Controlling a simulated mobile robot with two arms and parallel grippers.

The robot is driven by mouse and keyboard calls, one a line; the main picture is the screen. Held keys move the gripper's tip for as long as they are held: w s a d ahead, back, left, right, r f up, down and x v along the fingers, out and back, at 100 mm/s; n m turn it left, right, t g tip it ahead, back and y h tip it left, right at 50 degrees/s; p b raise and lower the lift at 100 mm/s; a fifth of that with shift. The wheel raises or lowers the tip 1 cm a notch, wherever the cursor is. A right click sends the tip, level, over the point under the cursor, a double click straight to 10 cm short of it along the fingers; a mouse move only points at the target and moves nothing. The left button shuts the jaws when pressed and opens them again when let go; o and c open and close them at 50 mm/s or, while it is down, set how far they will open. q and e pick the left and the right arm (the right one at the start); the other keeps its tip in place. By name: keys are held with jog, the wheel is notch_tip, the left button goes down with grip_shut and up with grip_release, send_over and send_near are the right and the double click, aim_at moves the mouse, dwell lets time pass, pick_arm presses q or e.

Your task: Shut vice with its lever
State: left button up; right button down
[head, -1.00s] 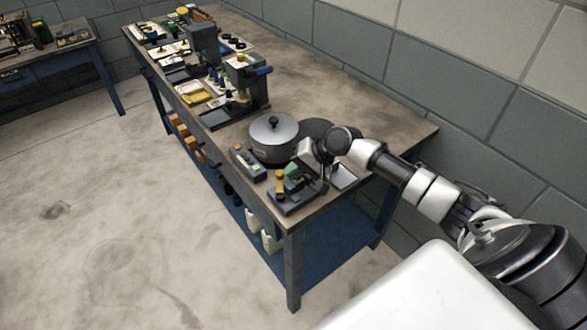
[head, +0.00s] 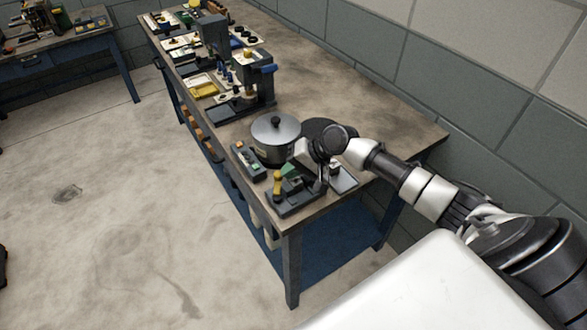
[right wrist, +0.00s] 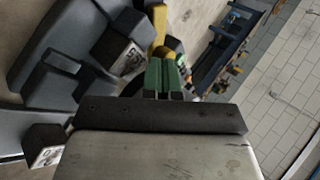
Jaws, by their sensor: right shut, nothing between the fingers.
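The vice (head: 300,200) is a low dark device at the near corner of the workbench. A yellow lever (head: 277,183) stands up at its left side, with a green part (head: 291,172) beside it. My left gripper is not in view.
A grey lidded pot (head: 275,138) stands just behind the vice, with a small dark control box (head: 248,160) at its left. A flat light plate (head: 343,181) lies right of my gripper. Other equipment fills the bench's far part; its right side (head: 380,110) is clear.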

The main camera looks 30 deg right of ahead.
jog(key=shift+w+a+n, duration=0.15)
jog(key=shift+a+n, duration=0.05)
jog(key=shift+n, duration=0.1)
jog(key=shift+g+b, duration=0.3)
jog(key=shift+b, duration=0.05)
jog(key=shift+w+a+f+n+g+y+b, duration=0.15)
jog(key=shift+w+n+g+y+b, duration=0.1)
jog(key=shift+n+g+b, duration=0.25)
jog(key=shift+w+a+r+n+g+y+b, duration=0.1)
jog(key=shift+w+a+n+g+y+b, duration=0.15)
jog(key=shift+n, duration=0.35)
jog(key=shift+w+a+n+g+y+b, duration=0.1)
jog(key=shift+w+a+n+g+b, duration=0.15)
jog(key=shift+n+g+b, duration=0.35)
jog(key=shift+w+a+n+g+y+b, duration=0.1)
jog(key=shift+w+a+n+g+b, duration=0.15)
jog(key=shift+n+g, duration=0.4)
jog(key=shift+w+a+n+g+y+b, duration=0.15)
jog(key=shift+a+n+g+b, duration=0.15)
jog(key=shift+n, duration=0.55)
jog(key=shift+w+a+p, duration=0.1)
jog(key=shift+a+p, duration=0.15)
jog(key=shift+p, duration=0.1)
jog(key=shift+a, duration=0.2)
jog(key=shift+w+a+p, duration=0.25)
jog(key=shift+a+p, duration=0.7)
jog(key=shift+p, duration=0.2)
